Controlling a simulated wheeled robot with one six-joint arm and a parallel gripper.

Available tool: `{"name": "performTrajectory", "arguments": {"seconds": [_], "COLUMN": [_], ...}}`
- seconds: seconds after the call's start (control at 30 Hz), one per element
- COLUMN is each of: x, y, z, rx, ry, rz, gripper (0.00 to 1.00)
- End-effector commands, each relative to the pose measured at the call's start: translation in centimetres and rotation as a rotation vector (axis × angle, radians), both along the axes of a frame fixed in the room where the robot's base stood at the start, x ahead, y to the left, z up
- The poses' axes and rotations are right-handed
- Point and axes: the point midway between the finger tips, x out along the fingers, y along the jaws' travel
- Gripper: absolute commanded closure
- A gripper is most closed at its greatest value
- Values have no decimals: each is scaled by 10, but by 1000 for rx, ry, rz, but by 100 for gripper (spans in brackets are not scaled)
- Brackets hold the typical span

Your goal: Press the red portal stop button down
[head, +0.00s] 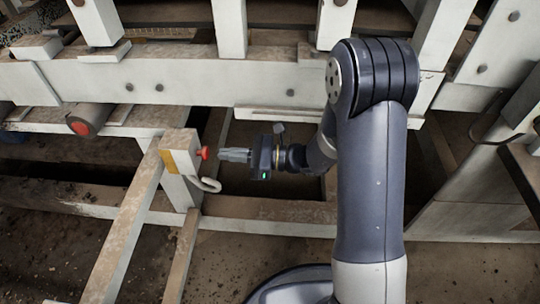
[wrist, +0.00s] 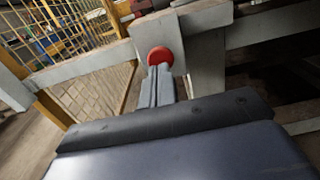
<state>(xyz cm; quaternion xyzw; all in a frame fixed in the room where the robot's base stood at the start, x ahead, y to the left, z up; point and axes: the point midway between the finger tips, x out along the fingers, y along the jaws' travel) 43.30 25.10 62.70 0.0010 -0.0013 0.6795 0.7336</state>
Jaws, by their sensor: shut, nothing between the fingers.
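The red stop button (head: 204,153) sticks out to the right from a white wooden post (head: 181,147) with a yellow patch in the head view. In the wrist view the round red button (wrist: 161,55) faces me on the pale post. My gripper (head: 222,155) is shut and empty, level with the button and pointing left at it. In the head view a small gap seems to lie between the fingertips and the button. In the wrist view the fingertips (wrist: 161,67) overlap the button's lower part, so contact cannot be told there.
A pale cable loop (head: 208,185) hangs below the button. A wooden rail (head: 122,232) runs from the post toward the front left. White beams (head: 190,82) cross behind. A dark cylinder with a red end (head: 82,128) lies at left. Yellow-framed mesh (wrist: 95,80) stands left in the wrist view.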

Motion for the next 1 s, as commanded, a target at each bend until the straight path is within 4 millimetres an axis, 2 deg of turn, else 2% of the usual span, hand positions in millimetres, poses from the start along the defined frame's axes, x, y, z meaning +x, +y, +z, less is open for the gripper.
{"name": "performTrajectory", "arguments": {"seconds": [0.1, 0.3, 0.5, 0.7, 1.0], "x": [0, -4, -6, -8, -8], "y": [-26, -64, -91, -102, -103], "z": [2, 1, 0, -1, -1], "rx": [-1, 0, -2, -2, -1], "ry": [6, 7, 6, 6, 6], "rz": [-8, -8, -5, -3, -2], "gripper": [100, 100, 100, 100, 100]}}
